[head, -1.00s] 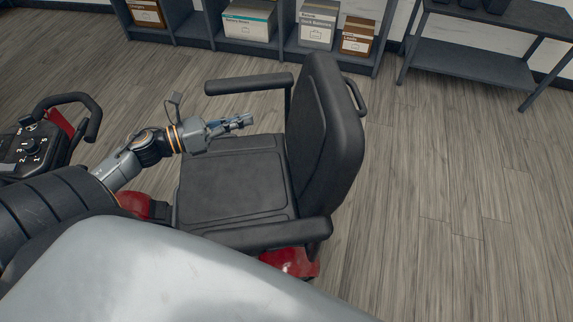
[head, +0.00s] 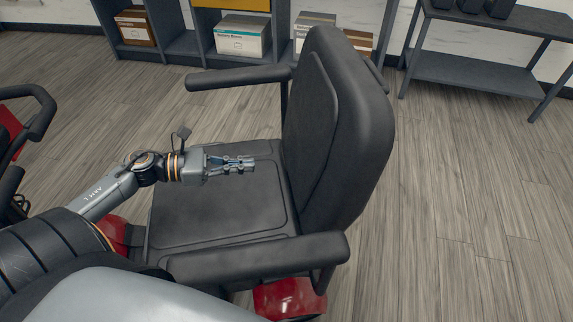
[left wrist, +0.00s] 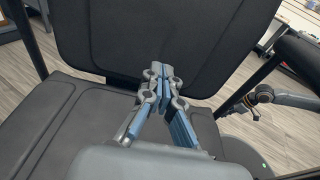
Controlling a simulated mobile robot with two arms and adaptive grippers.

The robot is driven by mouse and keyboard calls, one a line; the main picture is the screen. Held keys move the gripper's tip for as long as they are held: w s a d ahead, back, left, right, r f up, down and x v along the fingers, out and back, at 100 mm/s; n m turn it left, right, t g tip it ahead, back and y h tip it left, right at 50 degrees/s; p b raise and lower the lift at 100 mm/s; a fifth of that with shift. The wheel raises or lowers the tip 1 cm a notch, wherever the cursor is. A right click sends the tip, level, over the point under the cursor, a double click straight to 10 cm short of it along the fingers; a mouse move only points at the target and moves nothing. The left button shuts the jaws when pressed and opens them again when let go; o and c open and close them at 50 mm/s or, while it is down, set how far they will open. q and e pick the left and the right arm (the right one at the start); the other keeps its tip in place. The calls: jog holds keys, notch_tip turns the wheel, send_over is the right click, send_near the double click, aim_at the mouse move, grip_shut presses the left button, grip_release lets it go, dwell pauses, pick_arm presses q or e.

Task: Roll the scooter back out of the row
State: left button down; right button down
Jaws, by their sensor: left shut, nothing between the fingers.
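The scooter's black seat (head: 205,210) fills the middle of the head view, with its tall backrest (head: 345,125) at the right and red bodywork (head: 290,298) below. The far armrest (head: 238,77) and near armrest (head: 258,258) flank the seat. Part of a handlebar (head: 38,115) shows at the left edge. My left gripper (head: 248,163) is shut and empty above the seat, pointing at the backrest. In the left wrist view the shut fingers (left wrist: 163,72) are in front of the backrest (left wrist: 160,35); whether they touch it I cannot tell.
A dark shelf (head: 185,52) with boxes stands along the far wall. A dark metal table (head: 470,72) stands at the back right. Wooden floor (head: 465,190) to the right of the backrest is clear.

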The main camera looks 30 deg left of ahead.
aim_at(299, 164)
pick_arm(q)
jog(key=x, duration=0.9)
jog(key=shift+w+d, duration=0.15)
jog(key=shift+w, duration=0.1)
jog(key=shift+w+d+f, duration=0.1)
jog(key=shift+w+d, duration=0.2)
jog(key=shift+d, duration=0.05)
pick_arm(e)
jog(key=shift+s+f, duration=0.15)
jog(key=shift+f, duration=0.1)
pick_arm(q)
jog(key=shift+d, duration=0.1)
